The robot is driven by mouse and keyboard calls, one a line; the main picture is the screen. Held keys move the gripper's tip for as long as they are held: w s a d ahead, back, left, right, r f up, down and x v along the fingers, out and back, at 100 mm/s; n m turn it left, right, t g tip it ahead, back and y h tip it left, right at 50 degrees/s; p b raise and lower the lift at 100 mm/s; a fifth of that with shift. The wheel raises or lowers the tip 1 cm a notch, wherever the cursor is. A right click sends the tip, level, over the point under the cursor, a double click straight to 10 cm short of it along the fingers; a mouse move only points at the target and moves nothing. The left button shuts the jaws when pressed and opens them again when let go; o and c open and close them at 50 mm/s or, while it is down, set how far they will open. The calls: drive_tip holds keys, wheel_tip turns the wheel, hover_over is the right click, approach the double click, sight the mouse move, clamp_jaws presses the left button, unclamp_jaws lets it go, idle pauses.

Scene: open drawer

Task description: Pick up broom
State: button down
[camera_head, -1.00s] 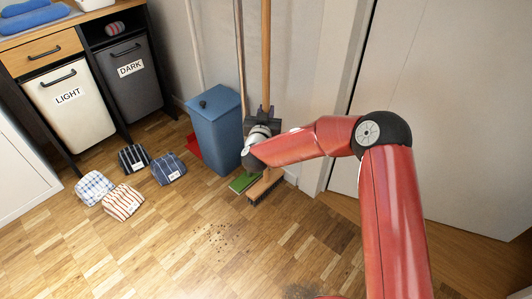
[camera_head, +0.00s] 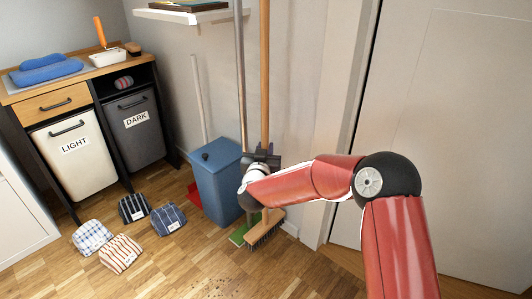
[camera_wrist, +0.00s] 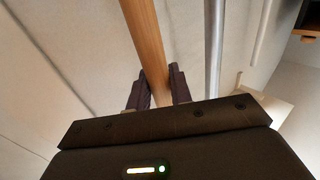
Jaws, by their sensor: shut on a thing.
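The broom stands nearly upright by the wall, with a long wooden handle (camera_head: 264,75) and a wooden head with dark bristles (camera_head: 264,232). My gripper (camera_head: 262,155) is around the handle, low down and well above the head. In the wrist view the handle (camera_wrist: 144,38) runs between the two dark fingers of my gripper (camera_wrist: 158,90), which are shut on it. I cannot tell whether the bristles touch the floor.
A grey pole (camera_head: 240,75) with a green head (camera_head: 239,235) stands just left of the broom. A blue bin (camera_head: 218,185) is beside it. Folded cloths (camera_head: 121,253) lie on the floor at left. A white shelf (camera_head: 190,15) is above; a door (camera_head: 445,130) is at right.

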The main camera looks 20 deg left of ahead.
drive_tip(key=s+a, duration=0.3)
drive_tip(key=s, duration=0.5)
drive_tip(key=s+a, duration=0.4)
drive_tip(key=s, duration=0.5)
drive_tip(key=shift+s+a+p, duration=0.15)
drive_tip(key=shift+s+p, duration=0.15)
drive_tip(key=c, duration=1.9)
unclamp_jaws()
clamp_jaws()
